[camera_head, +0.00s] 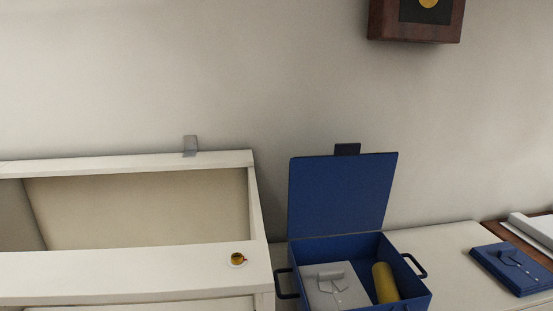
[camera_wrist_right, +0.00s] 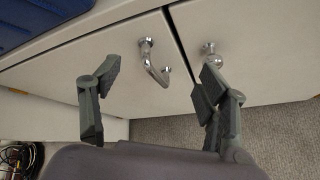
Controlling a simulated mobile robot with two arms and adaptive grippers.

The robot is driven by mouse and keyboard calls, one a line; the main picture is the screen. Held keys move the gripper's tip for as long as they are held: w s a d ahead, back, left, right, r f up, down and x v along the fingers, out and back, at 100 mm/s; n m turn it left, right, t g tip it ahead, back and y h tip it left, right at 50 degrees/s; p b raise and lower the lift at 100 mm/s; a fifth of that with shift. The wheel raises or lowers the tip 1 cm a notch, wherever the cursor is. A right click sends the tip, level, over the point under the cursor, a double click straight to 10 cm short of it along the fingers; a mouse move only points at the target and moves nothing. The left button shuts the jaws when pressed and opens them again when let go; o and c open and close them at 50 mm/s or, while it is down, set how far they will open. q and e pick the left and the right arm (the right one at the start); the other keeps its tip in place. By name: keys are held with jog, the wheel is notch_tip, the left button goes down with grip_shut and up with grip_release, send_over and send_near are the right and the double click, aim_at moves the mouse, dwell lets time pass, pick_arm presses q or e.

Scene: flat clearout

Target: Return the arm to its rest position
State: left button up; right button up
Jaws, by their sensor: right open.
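My right gripper (camera_wrist_right: 155,105) shows in the right wrist view with its two dark grey fingers spread apart and nothing between them. Behind it are pale cabinet doors with a chrome hook-shaped handle (camera_wrist_right: 153,62) and a chrome knob (camera_wrist_right: 209,50). I cannot tell how far the fingers are from the doors; no contact is visible. Neither gripper shows in the head view.
An open blue box (camera_head: 345,249) with its lid up holds a grey item (camera_head: 322,288) and a yellow cylinder (camera_head: 384,283).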

jog(key=s+d+f+m+g+h, duration=0.1)
jog(key=s+d+f+m+h, duration=0.3)
jog(key=s+d+m, duration=0.5)
jog(key=s+d+f+m+g+h, duration=0.1)
jog(key=s+d+f+m+h, duration=0.4)
jog(key=d, duration=0.7)
jog(key=s+d+f+m+g+h, duration=0.25)
jog(key=s+d+m, duration=0.35)
jog(key=s, duration=0.6)
jog(key=s+d+f+m+g+h, duration=0.1)
jog(key=s+d+m+g, duration=0.5)
jog(key=s, duration=0.6)
jog(key=s+a+f+m+t+y, duration=0.1)
jog(key=s+a+f+y, duration=0.15)
jog(key=a+f, duration=0.8)
jog(key=s+a+f+m+y, duration=0.1)
jog(key=s+a+f, duration=0.2)
jog(key=a+f, duration=0.75)
jog(key=s+a+f+m+y, duration=0.1)
jog(key=a+f+y, duration=0.1)
jog(key=a, duration=1.7)
jog(key=s+a+f+m+y, duration=0.1)
jog(key=a+f+y, duration=0.1)
jog(key=a, duration=1.8)
jog(key=shift+f+y, duration=0.25)
jog(key=shift+y, duration=0.35)
jog(key=shift+s+d, duration=0.1)
jog(key=shift+c, duration=0.3)
